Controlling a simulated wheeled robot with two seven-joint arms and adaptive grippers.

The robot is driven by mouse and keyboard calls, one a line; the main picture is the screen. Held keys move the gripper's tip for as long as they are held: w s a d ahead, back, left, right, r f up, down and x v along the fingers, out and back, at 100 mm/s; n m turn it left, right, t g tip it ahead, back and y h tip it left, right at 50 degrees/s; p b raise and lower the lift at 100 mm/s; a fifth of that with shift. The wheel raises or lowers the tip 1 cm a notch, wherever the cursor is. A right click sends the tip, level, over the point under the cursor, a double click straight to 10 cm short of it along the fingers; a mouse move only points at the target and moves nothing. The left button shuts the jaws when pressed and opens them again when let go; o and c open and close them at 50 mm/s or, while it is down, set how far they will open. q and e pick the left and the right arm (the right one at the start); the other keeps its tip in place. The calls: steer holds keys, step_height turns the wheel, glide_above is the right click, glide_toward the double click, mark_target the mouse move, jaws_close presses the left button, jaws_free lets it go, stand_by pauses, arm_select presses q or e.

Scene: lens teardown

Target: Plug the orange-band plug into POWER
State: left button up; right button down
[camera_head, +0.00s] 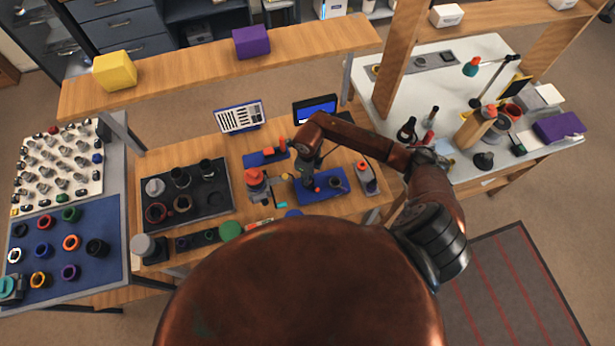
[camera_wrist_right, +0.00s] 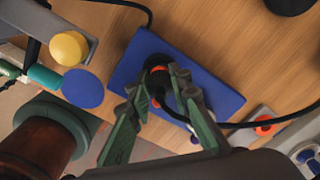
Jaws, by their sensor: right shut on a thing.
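My right gripper (camera_head: 308,184) is low over a blue pad (camera_head: 322,193) on the wooden bench. In the right wrist view its green-grey fingers (camera_wrist_right: 172,88) are closed around a dark plug with an orange band (camera_wrist_right: 158,70), over the same blue pad (camera_wrist_right: 212,98). The fingers hide part of the plug. A black cable runs from there to the right. A grey unit with orange and blue parts (camera_head: 367,178) stands right of the pad; a grey block with an orange ring (camera_wrist_right: 265,125) shows in the wrist view. I cannot read any POWER label. My left gripper is not in view.
A red-topped device (camera_head: 255,180) stands left of the pad. A dark tray (camera_head: 215,207) with rings and cylinders lies further left. A small screen (camera_head: 315,109) and a blue-framed panel (camera_head: 239,117) stand behind. A wooden shelf (camera_head: 205,72) spans above the bench.

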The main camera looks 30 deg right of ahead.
steer(key=shift+f, duration=0.3)
steer(key=c, duration=1.7)
jaws_free()
steer(key=shift+r, duration=0.1)
step_height(320, 180, up, 12)
